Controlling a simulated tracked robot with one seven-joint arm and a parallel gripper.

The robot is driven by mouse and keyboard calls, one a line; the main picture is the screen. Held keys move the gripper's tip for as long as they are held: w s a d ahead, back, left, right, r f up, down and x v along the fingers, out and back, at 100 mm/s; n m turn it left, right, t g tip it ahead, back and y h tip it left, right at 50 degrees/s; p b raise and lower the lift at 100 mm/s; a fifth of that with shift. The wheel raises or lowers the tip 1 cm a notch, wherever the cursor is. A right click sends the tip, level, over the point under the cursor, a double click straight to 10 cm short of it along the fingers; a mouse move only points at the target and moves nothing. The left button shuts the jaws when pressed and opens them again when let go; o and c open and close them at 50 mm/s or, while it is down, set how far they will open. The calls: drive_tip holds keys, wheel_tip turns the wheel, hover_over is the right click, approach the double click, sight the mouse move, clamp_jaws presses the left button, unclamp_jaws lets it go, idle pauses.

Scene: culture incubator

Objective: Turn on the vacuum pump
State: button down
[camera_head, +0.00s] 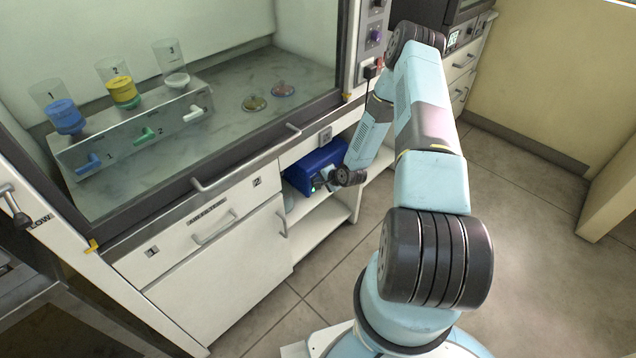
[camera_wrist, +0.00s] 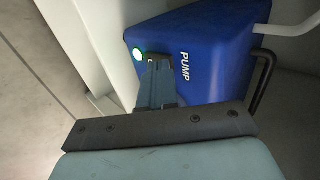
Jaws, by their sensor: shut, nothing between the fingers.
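The vacuum pump (camera_head: 312,168) is a blue box on a shelf in the open bay under the fume hood. In the wrist view the pump (camera_wrist: 215,55) fills the upper middle and bears the white word PUMP.
The fume hood above holds a rack (camera_head: 140,130) with several cups and valve levers, and two small dishes (camera_head: 254,103). A cabinet door (camera_head: 225,255) is left of the pump bay, with a lower shelf (camera_head: 318,225) beneath. The floor at right is clear.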

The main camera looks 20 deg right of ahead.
drive_tip(key=shift+r, duration=0.1)
drive_tip(key=shift+r, duration=0.7)
drive_tip(key=v, duration=1.3)
drive_tip(key=shift+f, duration=0.15)
drive_tip(key=shift+s+d, duration=0.1)
